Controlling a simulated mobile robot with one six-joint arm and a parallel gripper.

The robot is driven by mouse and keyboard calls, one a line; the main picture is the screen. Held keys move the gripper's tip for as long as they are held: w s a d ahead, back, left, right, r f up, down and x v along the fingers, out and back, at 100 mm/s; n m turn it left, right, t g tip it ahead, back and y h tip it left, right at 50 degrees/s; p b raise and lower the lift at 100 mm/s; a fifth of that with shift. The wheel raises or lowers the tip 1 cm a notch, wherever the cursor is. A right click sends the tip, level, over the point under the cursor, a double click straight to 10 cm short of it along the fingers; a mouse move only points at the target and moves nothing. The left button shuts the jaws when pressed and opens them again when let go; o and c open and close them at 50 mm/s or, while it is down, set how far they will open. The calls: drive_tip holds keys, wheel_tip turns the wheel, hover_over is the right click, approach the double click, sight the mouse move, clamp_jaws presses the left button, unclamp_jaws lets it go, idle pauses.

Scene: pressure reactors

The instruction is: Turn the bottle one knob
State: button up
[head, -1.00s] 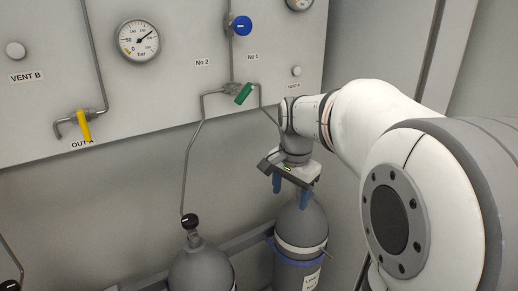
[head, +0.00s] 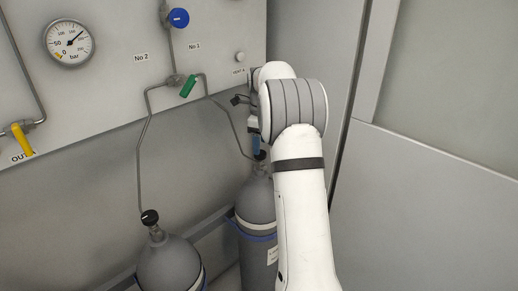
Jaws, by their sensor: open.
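The right-hand grey gas bottle (head: 257,203) stands below the panel, with a blue band around it. Its small black knob (head: 261,155) is on top, where a thin pipe from the No 1 side reaches it. My gripper (head: 256,146) is just above this knob, pointing down, with a blue finger showing. My white arm hides most of the gripper and part of the bottle. The jaws are open; whether a finger touches the knob I cannot tell.
The left bottle (head: 168,264) with its black knob (head: 150,217) stands nearby, joined to a pipe. The panel carries a green handle (head: 188,87), a blue knob (head: 178,18), a yellow handle (head: 22,140) and a gauge (head: 69,43). A grey wall (head: 430,200) is at the right.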

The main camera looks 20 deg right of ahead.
sight(260, 156)
drive_tip(key=shift+f, duration=1.7)
drive_tip(key=c, duration=0.9)
drive_tip(key=shift+a, duration=0.15)
drive_tip(key=shift+c, duration=0.3)
